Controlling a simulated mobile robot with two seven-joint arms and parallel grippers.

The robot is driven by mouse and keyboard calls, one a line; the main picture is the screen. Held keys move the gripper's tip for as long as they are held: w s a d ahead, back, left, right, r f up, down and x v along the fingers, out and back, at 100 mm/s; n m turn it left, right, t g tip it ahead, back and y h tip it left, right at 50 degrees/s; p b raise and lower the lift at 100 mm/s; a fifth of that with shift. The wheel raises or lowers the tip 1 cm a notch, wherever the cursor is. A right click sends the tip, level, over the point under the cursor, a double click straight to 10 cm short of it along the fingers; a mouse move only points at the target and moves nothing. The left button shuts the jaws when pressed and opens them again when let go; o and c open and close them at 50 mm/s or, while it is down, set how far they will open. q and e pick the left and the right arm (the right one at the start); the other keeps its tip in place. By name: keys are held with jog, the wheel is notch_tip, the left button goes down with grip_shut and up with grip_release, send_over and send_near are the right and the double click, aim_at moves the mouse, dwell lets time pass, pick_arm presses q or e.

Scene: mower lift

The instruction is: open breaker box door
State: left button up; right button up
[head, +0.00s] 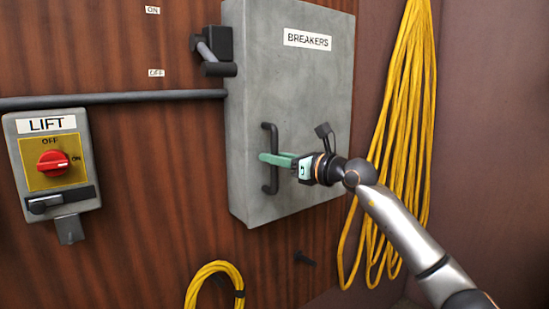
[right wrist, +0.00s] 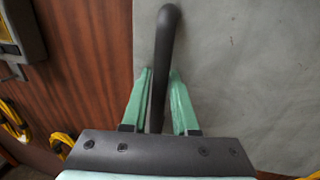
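The grey breaker box (head: 300,90) hangs on the wood wall, and its door, labelled BREAKERS, looks closed. A dark vertical bar handle (head: 269,180) stands on the door's lower left. My right gripper (head: 272,158) reaches in from the right with its green fingers at the middle of this handle. The lower part of the handle is hidden there by the gripper body. My left gripper is not in view.
A lever switch (head: 212,45) sits at the box's upper left side. A yellow cable (head: 405,110) hangs right of the box; another coil (head: 212,280) hangs below.

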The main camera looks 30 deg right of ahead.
grip_shut()
dwell(1.0)
